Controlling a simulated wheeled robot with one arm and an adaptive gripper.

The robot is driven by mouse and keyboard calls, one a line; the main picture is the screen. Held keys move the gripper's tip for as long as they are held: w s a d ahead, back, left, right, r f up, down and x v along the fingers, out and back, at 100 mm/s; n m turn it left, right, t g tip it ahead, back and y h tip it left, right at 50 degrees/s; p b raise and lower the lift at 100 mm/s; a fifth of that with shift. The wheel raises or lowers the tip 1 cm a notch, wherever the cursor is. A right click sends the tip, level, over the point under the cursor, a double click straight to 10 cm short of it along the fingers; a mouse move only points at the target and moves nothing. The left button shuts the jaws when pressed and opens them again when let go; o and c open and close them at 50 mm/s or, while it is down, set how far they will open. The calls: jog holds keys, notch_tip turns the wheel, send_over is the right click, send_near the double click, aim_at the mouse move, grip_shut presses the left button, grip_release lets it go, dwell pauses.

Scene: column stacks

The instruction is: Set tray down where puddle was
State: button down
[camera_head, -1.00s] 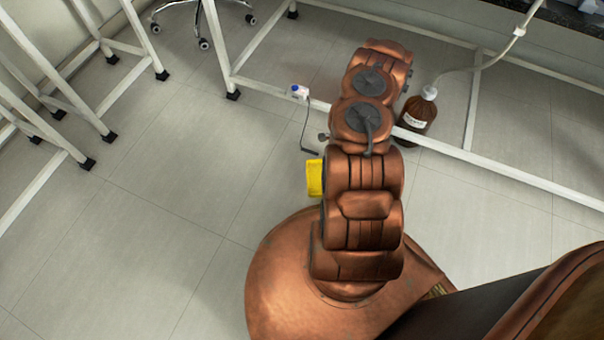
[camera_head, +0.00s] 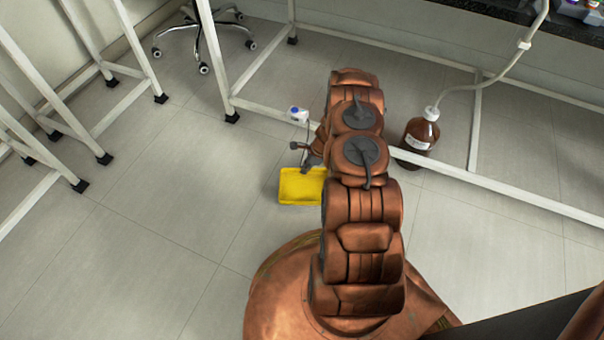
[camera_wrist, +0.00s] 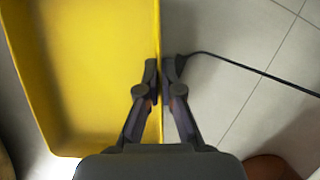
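A yellow tray (camera_head: 300,187) shows left of my arm in the head view, with its right end hidden behind the arm. In the wrist view the tray (camera_wrist: 95,75) fills the left half, and its right wall runs between my fingertips. My gripper (camera_wrist: 163,82) is shut on that wall. In the head view my gripper (camera_head: 308,165) is partly hidden at the tray's far right edge. The tray looks roughly level; I cannot tell whether it touches the floor. I see no puddle on the visible floor.
A brown bottle (camera_head: 420,134) with a tube stands right of my arm by a white frame rail. A small white and blue device (camera_head: 298,114) with a dark cable is beyond the tray. White table legs stand left. The floor (camera_head: 165,190) at left is clear.

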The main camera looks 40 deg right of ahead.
jog(key=shift+w+a+f, duration=0.1)
jog(key=shift+w+a, duration=0.05)
jog(key=shift+w, duration=0.65)
jog(key=shift+f+b, duration=1.1)
jog(key=shift+f, duration=0.65)
jog(key=shift+f, duration=0.1)
jog(key=c, duration=1.3)
grip_release()
